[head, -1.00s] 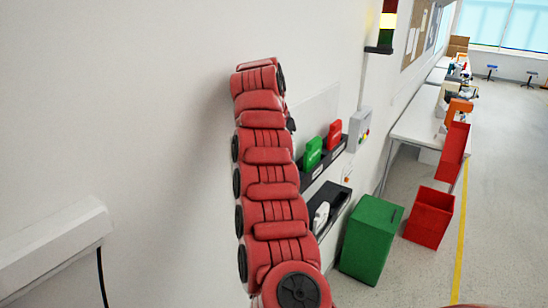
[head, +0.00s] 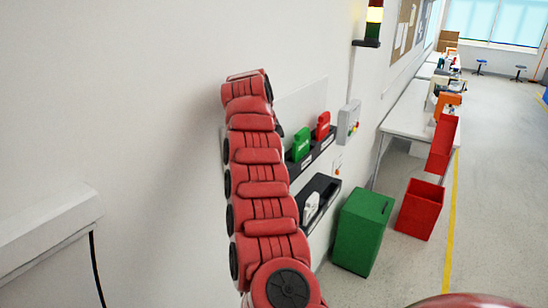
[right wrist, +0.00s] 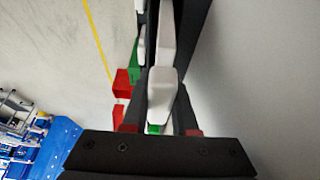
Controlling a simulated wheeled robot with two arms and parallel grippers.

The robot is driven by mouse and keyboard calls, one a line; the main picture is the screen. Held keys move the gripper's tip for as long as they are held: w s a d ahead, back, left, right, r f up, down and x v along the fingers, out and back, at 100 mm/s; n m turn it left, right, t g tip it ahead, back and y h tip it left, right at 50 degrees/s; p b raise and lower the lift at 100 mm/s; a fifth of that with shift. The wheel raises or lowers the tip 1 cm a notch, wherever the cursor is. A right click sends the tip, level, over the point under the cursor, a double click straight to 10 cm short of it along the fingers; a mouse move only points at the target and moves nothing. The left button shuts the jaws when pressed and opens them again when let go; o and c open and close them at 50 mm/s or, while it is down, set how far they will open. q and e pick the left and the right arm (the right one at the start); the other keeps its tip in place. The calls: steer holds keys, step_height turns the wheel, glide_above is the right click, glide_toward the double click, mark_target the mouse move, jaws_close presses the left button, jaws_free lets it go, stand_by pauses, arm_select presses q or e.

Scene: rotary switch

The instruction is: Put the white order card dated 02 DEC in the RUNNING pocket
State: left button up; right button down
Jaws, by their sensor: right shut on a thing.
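In the right wrist view my right gripper (right wrist: 160,97) is shut on a white block-like thing (right wrist: 161,84). No date can be read on it. Another white thing (right wrist: 167,35) lies beyond it along a dark rail. In the head view a white thing (head: 311,207) sits in the lower black tray (head: 332,192). Above it a black shelf (head: 318,151) with small unreadable labels holds a green thing (head: 302,145) and a red thing (head: 323,126). I cannot tell which pocket is RUNNING. My red arm hides its own gripper in the head view. My left gripper is not in view.
A green bin (head: 362,232) and a red bin (head: 420,209) stand on the floor right of the tray. A grey box (head: 348,122) is on the wall beside the shelf. A white ledge (head: 45,235) is at lower left.

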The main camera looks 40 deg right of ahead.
steer(key=c, duration=0.7)
jaws_free()
